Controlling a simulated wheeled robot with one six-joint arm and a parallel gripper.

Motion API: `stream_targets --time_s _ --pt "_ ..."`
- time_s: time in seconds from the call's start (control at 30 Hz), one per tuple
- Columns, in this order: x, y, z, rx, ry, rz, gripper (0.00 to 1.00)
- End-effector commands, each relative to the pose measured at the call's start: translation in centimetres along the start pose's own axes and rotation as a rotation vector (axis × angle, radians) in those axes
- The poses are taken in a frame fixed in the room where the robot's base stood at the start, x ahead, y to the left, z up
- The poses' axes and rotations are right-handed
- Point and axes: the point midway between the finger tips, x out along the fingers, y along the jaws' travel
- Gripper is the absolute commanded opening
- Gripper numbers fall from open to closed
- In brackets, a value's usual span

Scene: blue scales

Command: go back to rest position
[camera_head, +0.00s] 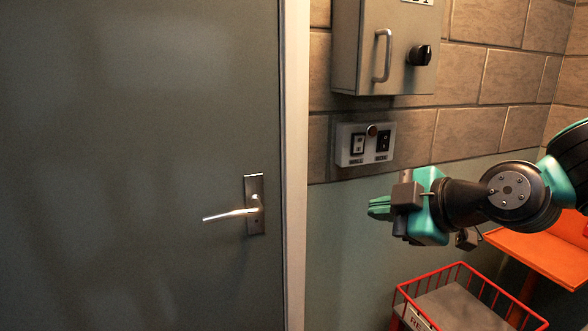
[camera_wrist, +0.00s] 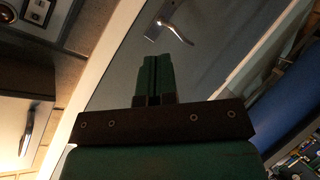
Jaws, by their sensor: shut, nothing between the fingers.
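My gripper (camera_head: 379,207) is at the right of the head view, in front of the wall and below the switch panel. Its green fingers point left toward the door. They are shut together with nothing between them. In the wrist view the gripper (camera_wrist: 157,58) also shows its two fingers side by side, touching. The grey door (camera_head: 140,150) fills the left of the head view and looks closed. Its metal lever handle (camera_head: 235,214) is level, well left of my fingertips and apart from them. The handle also shows in the wrist view (camera_wrist: 174,28).
A grey wall cabinet (camera_head: 352,50) with a bar handle and black knob hangs above. The switch panel (camera_head: 365,145) is just under it. A red wire basket (camera_head: 462,266) stands below my gripper. An orange table (camera_head: 545,253) is at the right. The space before the door is clear.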

Motion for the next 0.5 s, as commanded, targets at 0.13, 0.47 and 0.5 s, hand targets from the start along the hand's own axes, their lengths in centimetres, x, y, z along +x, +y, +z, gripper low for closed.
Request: stream_targets --time_s 0.13,0.47,0.5 --pt "-3.4 -4.7 -3.6 0.356 -0.090 -0.292 0.00" --pt "-12.4 -12.1 -5.5 0.940 -0.606 -0.597 0.00" --pt "-13.0 -12.4 -5.5 0.971 -0.648 -0.602 0.00"
